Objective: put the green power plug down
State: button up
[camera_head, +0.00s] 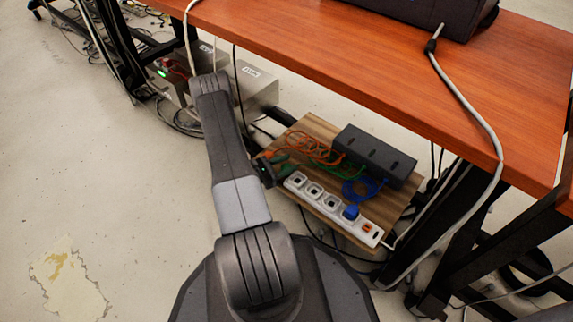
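The green cable (338,168) runs from the black box (374,155) leftward across the wooden board (322,122). A dark green part, which looks like the green power plug (281,158), shows at its left end, right by my gripper (267,171). My gripper is at the left edge of the board, beside the left end of the white power strip (321,201). The fingers are small and dark, so I cannot tell whether they are shut on the plug. The blue plug (351,212) sits in the strip toward its right end. Sockets to its left look empty.
Orange (312,148) and blue cables (360,190) lie coiled on the board. The reddish-brown tabletop (430,75) overhangs behind it, with a grey cable (480,120) hanging down. Table legs stand at the right. Grey boxes (250,85) sit at the back.

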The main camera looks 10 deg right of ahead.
jog(key=shift+s+d, duration=0.1)
jog(key=shift+s, duration=0.25)
jog(key=shift+r, duration=0.25)
jog(key=shift+a+r, duration=0.1)
jog(key=shift+a, duration=0.25)
jog(key=p+v, duration=0.3)
jog(key=v, duration=0.8)
jog(key=shift+a, duration=0.2)
